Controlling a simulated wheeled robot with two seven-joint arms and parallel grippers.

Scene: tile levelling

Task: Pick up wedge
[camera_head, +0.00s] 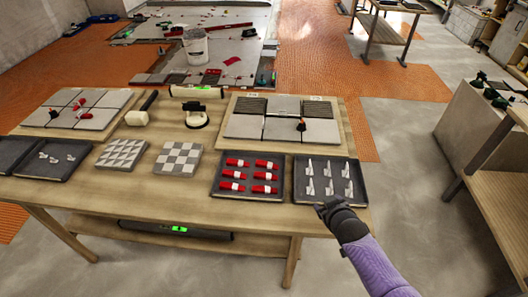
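Several red wedges (265,177) lie in two columns in a dark tray (247,196) at the front right of the wooden table; white bands show on them. My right gripper (327,205) is at the table's front edge, by the near rim of the neighbouring dark tray (300,195), to the right of and apart from the wedges. Its fingers are too small and dark to tell whether they are open. My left gripper is out of view.
The right tray holds several white upright clips (328,187). Behind are a tile board (285,127), a black and white device (197,117) and a mallet (138,117). Tile samples (178,159) lie left of the wedge tray. A bucket (195,45) stands on the floor beyond.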

